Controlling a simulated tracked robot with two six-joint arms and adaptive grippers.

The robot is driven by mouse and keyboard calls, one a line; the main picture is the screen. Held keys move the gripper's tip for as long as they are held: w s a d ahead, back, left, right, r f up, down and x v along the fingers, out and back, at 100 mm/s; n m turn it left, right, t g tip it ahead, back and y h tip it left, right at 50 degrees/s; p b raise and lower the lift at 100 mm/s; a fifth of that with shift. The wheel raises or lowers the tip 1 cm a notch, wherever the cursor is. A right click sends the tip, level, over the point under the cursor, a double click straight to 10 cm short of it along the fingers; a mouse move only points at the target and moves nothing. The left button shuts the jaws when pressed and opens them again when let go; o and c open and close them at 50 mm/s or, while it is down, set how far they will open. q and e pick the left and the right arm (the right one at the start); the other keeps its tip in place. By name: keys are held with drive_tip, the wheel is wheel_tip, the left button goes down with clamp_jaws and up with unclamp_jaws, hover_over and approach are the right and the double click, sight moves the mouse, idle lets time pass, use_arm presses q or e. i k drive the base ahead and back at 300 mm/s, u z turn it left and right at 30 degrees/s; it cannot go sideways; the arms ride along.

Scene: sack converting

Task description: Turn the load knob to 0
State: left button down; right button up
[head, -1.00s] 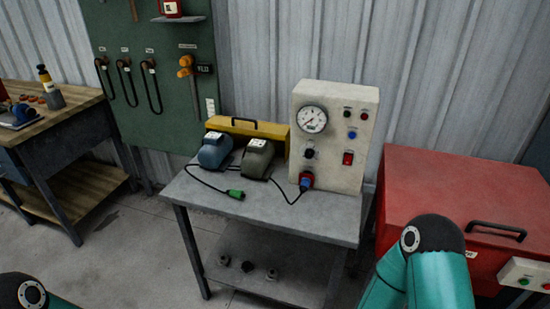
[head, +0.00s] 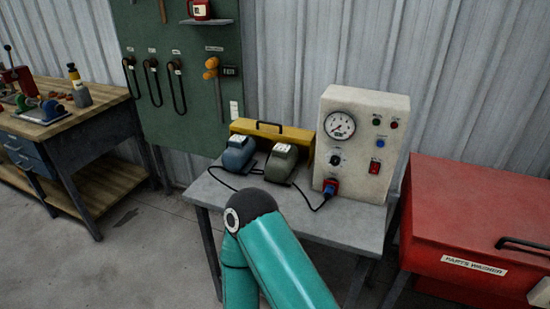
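The cream control box (head: 362,140) stands on the grey bench and carries a round dial gauge (head: 340,125) at its upper left. Below the gauge is a small dark knob (head: 334,160) with a label too small to read; I take it to be the load knob. Its exact pointer setting cannot be made out. One of my teal arms crosses the lower middle of the view, its dark elbow in front of the bench. Neither gripper shows, and nothing of mine is seen touching the knob.
A red rocker switch (head: 374,167) and a red-and-blue plug (head: 331,187) are near the knob. Blue (head: 239,154) and olive (head: 281,162) motors and a yellow case (head: 296,136) stand left of the box. A red parts washer (head: 470,215) is on the right.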

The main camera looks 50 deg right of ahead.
sight(335, 160)
drive_tip(key=u, duration=0.9)
drive_tip(key=i, duration=0.8)
drive_tip(key=z, duration=3.25)
drive_tip(key=i, duration=0.45)
